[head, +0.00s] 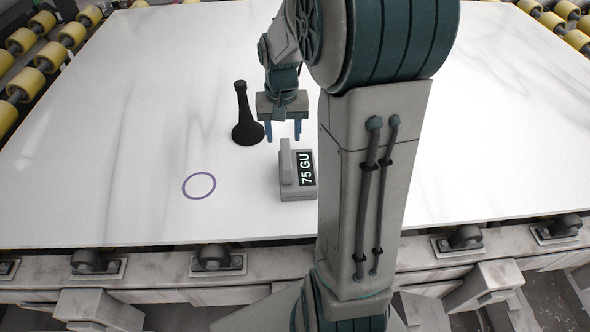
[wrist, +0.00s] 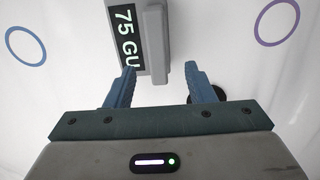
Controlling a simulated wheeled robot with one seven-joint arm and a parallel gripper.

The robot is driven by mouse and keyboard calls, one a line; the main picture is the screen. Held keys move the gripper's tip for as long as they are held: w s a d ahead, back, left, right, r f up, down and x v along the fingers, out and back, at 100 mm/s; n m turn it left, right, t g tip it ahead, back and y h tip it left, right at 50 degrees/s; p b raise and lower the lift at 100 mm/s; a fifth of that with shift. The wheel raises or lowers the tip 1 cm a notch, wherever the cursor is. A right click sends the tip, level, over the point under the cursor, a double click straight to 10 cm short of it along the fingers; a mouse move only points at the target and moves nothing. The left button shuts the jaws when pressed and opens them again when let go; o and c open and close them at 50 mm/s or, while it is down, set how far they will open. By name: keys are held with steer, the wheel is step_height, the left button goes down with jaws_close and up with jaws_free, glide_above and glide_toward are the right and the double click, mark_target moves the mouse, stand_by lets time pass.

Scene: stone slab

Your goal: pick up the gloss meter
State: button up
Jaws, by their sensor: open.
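The gloss meter (head: 297,181) is a grey block with an upright handle ridge and a black display reading "75 GU". It sits on the white slab, just left of my arm in the head view. In the wrist view the gloss meter (wrist: 154,40) lies beyond my fingertips, near the top middle. My gripper (head: 283,138) is open and empty, behind the meter in the head view. In the wrist view my gripper (wrist: 160,72) has its two blue fingers apart, with the meter's near end close to the gap between them. I cannot tell whether they touch.
A black flared stand (head: 246,118) stands upright just left of my gripper. A purple ring mark (head: 199,186) lies on the slab (head: 120,130) at left, and a blue ring (wrist: 25,46) shows in the wrist view. Yellow rollers (head: 48,58) line the slab's far left. The left slab is mostly clear.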

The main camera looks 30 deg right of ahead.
mark_target(284, 152)
step_height(284, 152, down, 5)
steer(key=shift+f, duration=0.1)
steer(key=shift+s+d+f+p, duration=0.15)
steer(key=shift+f+p, duration=0.2)
steer(key=shift+f, duration=2.25)
steer(key=shift+c, duration=0.3)
jaws_close()
